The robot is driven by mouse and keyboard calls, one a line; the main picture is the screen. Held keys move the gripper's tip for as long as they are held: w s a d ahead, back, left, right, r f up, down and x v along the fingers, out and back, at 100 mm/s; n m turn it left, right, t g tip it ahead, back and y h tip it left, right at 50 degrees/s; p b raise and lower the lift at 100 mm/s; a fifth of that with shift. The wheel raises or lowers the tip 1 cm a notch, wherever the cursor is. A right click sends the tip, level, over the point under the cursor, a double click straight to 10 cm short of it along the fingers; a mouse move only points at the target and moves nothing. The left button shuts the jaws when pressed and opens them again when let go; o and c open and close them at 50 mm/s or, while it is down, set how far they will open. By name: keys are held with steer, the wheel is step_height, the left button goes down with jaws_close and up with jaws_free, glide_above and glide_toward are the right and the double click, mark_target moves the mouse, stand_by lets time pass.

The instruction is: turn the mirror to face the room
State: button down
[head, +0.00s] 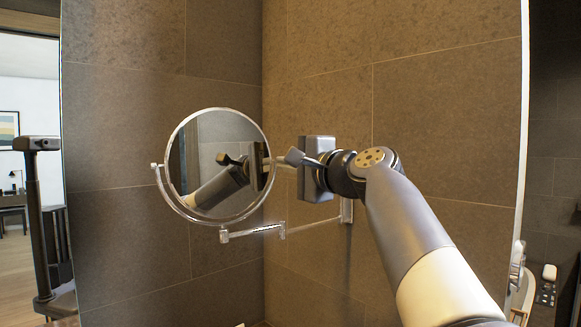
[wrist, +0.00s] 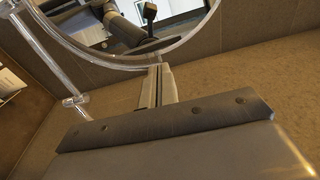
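The round mirror (head: 222,140) has a clear, shiny rim and hangs upright in a curved yoke on a jointed wall arm (head: 255,232). Its glass faces roughly toward my head camera and reflects my arm. My gripper (head: 283,160) is at the mirror's right side, with its fingertips at or very near the rim. In the wrist view the fingers (wrist: 158,72) lie close together, pointing at the mirror's edge (wrist: 125,62). They look shut, with only a thin line between them. Whether the tips touch the rim is not clear.
The wall arm is fixed to a plate (head: 346,210) on the brown tiled wall (head: 320,100), behind my gripper. A tiled wall corner stands behind the mirror. A room opens at the far left. A tray with small items (head: 546,285) is at the lower right.

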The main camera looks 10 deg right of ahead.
steer(key=shift+w+a, duration=0.1)
steer(key=shift+w, duration=0.55)
